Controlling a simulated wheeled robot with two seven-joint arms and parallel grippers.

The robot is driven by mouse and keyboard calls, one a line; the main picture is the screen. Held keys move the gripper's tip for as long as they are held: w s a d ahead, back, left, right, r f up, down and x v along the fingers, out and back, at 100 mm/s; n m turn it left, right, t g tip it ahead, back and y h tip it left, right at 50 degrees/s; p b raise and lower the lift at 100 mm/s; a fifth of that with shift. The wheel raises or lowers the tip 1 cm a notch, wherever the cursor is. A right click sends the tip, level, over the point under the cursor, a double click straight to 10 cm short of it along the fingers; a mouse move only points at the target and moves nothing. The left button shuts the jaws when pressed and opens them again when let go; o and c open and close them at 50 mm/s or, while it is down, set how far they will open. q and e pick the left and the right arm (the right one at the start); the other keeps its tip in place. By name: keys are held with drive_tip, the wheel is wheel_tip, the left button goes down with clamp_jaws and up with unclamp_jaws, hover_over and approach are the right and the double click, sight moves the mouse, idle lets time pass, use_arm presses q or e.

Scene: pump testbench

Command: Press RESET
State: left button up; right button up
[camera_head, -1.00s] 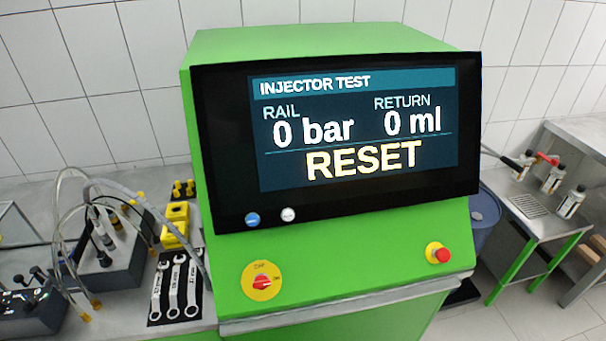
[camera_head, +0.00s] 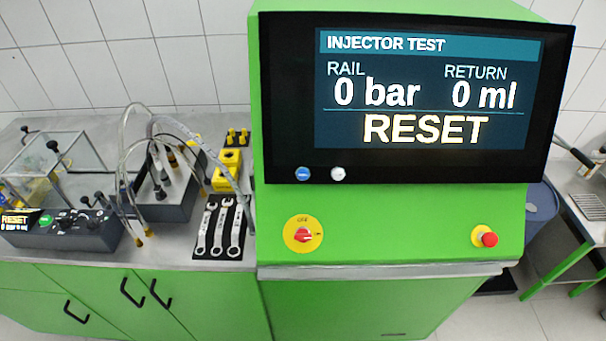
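A green test bench (camera_head: 390,220) carries a large black-framed screen (camera_head: 430,90). The screen reads INJECTOR TEST, RAIL 0 bar, RETURN 0 ml and RESET in large yellowish letters. A blue button (camera_head: 303,174) and a white button (camera_head: 338,174) sit on the lower left of its frame; their labels are too small to read. At the far left, a small display (camera_head: 15,220) also reads RESET, beside a green button (camera_head: 46,219) on a dark control box (camera_head: 72,238). Neither of my grippers is in view.
Below the screen are a red rotary switch (camera_head: 303,235) on a yellow plate and a red stop button (camera_head: 487,239). On the left counter are wrenches (camera_head: 221,228), looping hoses, a yellow block (camera_head: 226,172) and a clear box (camera_head: 50,165). A metal side table (camera_head: 585,207) stands right.

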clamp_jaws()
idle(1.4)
